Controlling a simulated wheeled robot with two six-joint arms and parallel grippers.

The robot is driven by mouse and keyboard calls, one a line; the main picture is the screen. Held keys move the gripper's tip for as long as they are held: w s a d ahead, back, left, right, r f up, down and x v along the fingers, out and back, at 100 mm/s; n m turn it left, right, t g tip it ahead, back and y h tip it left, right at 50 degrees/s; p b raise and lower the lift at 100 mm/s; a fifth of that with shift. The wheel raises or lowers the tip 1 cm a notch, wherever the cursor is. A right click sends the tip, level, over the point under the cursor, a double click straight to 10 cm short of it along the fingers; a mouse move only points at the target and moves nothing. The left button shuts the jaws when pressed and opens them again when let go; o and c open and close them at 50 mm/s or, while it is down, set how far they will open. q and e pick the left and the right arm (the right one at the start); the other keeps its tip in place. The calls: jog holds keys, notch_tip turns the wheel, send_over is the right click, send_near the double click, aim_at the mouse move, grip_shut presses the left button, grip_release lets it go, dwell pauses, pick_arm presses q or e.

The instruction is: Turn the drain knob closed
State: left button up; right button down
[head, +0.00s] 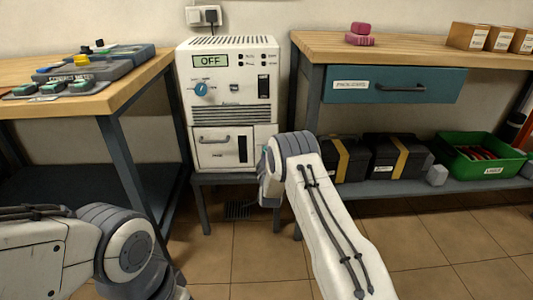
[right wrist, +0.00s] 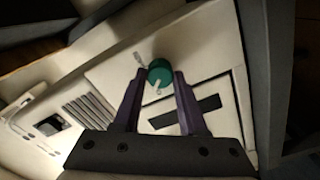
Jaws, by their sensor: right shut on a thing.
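The drain knob (right wrist: 160,75) is a round green knob with a pale pointer mark, on a white panel of the cabinet (right wrist: 108,70). In the right wrist view my right gripper (right wrist: 159,78) has its two dark fingers on either side of the knob, shut on it. In the head view the white cabinet (head: 227,60) stands between the two tables, with a display reading OFF and a blue dial (head: 201,89). The green knob does not show there. My right arm reaches to the cabinet's lower right side. My left arm shows at lower left; its gripper is out of view.
A wooden table (head: 125,92) with a grey meter case stands at left. A workbench (head: 300,42) at right has a teal drawer (head: 440,88), and black cases (head: 398,160) and a green bin (head: 483,172) on its lower shelf. Tiled floor lies in front.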

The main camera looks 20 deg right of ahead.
jog(key=shift+a+n, duration=0.1)
jog(key=shift+n, duration=0.5)
jog(key=shift+c, duration=2.2)
grip_release()
jog(key=p+v, duration=0.4)
jog(key=v, duration=0.6)
jog(key=shift+s, duration=0.25)
